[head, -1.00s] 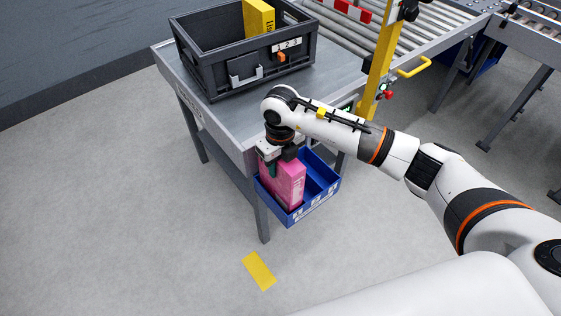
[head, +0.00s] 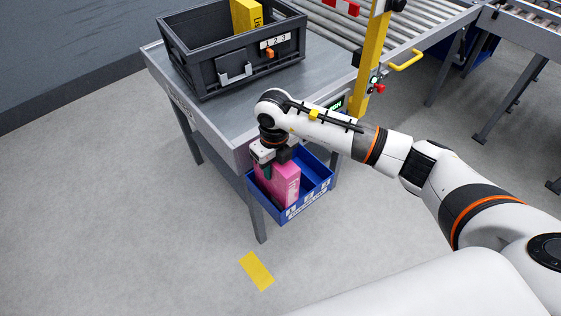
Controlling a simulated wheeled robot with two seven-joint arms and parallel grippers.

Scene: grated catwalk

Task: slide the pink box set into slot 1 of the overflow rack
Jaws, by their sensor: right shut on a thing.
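The pink box set (head: 284,187) stands roughly upright in the left part of a blue bin (head: 319,184) at the table's near end. My right gripper (head: 268,165) is shut on its upper left end. The gripper body hides part of its top. The bin's right part looks empty. On the table, a black open rack (head: 205,77) carries a plate marked 1 2 3 and holds a yellow box (head: 247,17). The blue bin also has white labels on its front, too small to read. My left gripper is not in view.
The grey metal table (head: 222,117) is clear in front of the black rack. A yellow post (head: 368,62) with a red button stands at its right, beside a roller conveyor (head: 419,30). A yellow floor mark (head: 256,271) lies on open grey floor.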

